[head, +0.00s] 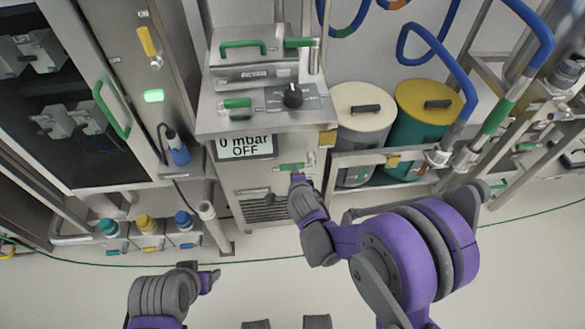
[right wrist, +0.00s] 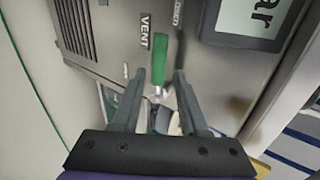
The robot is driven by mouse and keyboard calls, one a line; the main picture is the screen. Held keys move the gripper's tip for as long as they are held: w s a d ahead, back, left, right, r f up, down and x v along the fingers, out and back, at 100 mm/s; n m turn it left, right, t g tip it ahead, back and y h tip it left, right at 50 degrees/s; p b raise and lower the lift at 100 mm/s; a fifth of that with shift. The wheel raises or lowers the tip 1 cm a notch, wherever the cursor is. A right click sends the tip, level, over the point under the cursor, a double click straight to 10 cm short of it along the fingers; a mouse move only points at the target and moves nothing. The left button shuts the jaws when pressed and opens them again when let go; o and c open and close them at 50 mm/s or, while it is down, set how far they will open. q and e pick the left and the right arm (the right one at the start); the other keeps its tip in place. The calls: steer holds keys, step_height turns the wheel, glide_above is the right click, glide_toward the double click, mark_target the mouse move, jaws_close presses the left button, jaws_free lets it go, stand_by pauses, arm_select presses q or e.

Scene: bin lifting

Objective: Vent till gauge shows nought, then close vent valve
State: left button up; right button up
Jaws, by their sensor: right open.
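The gauge display (head: 246,147) on the steel cabinet reads "0 mbar" and "OFF". The vent valve's green handle (head: 291,167) is on the panel below and right of it, lying roughly horizontal. In the right wrist view the handle (right wrist: 159,58) runs alongside the "VENT" label (right wrist: 144,30), in front of and between my fingertips. My right gripper (right wrist: 158,85) is open and shut on nothing; whether a finger touches the handle I cannot tell. It also shows at the valve in the head view (head: 297,179). My left gripper (head: 211,279) is low on the left, away from the cabinet; its jaws are unclear.
A black knob (head: 292,96) and another green handle (head: 237,103) sit on the shelf above the display. Two lidded drums (head: 362,108) stand to the right behind a metal frame. A green cable (head: 270,259) crosses the open floor.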

arm_select(q)
steer(key=shift+r, duration=0.2)
arm_select(e)
steer(key=v, duration=0.2)
steer(key=shift+s+r, duration=0.2)
steer(key=shift+s, duration=0.1)
